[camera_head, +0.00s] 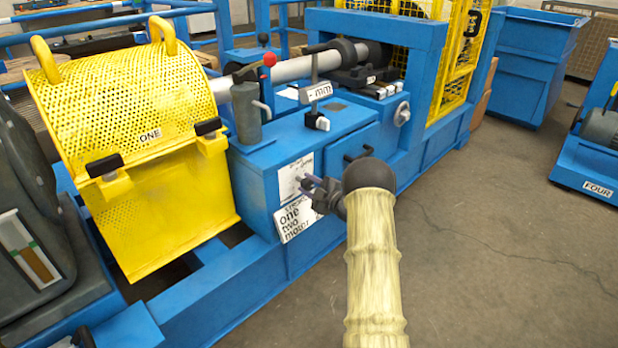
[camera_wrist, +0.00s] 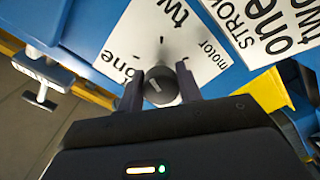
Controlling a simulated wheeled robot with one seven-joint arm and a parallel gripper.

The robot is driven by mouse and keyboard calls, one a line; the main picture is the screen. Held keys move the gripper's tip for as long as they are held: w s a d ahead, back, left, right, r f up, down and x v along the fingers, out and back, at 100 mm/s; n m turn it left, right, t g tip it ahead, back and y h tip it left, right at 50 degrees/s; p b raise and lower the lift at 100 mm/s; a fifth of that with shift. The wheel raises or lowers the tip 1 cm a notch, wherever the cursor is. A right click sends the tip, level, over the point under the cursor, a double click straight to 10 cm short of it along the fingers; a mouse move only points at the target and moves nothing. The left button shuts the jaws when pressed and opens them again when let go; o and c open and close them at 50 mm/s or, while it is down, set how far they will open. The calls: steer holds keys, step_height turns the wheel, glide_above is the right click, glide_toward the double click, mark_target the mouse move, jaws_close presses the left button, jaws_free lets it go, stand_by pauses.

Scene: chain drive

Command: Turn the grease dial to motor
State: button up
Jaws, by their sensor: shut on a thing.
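The grease dial (camera_wrist: 161,92) is a dark round knob on a white label plate (camera_wrist: 132,38), in the wrist view. The plate reads "one" at left, "two" at the top and "motor" at right, with short tick marks around the knob. A small pale mark shows on the knob, but I cannot tell which word it points to. My gripper (camera_wrist: 160,76) is shut on the dial, one finger on each side. In the head view my gripper (camera_head: 312,188) is at the label plate (camera_head: 291,181) on the blue cabinet front, and it hides the dial.
A white sign (camera_head: 296,219) with "one two motor" is just below the plate. A yellow perforated guard (camera_head: 150,95) marked "ONE" stands left. A dark handle (camera_head: 358,154) is right of my gripper. A red-knobbed lever (camera_head: 269,60) rises above. Open floor (camera_head: 480,240) lies right.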

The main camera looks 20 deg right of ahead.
steer(key=m+p, duration=0.4)
steer(key=m, duration=0.1)
steer(key=shift+s+m, duration=0.1)
steer(key=shift+m, duration=0.3)
steer(key=m+p, duration=0.3)
steer(key=m, duration=0.1)
steer(key=shift+f, duration=0.1)
steer(key=m+p, duration=0.2)
steer(key=m, duration=0.3)
steer(key=shift+a+m, duration=0.15)
steer(key=shift+m, duration=0.25)
steer(key=m+p, duration=0.1)
steer(key=m, duration=0.3)
steer(key=shift+a+f+p, duration=0.1)
steer(key=shift+p, duration=0.25)
steer(key=shift+s+m, duration=0.1)
steer(key=shift+m, duration=0.2)
steer(key=o, duration=1)
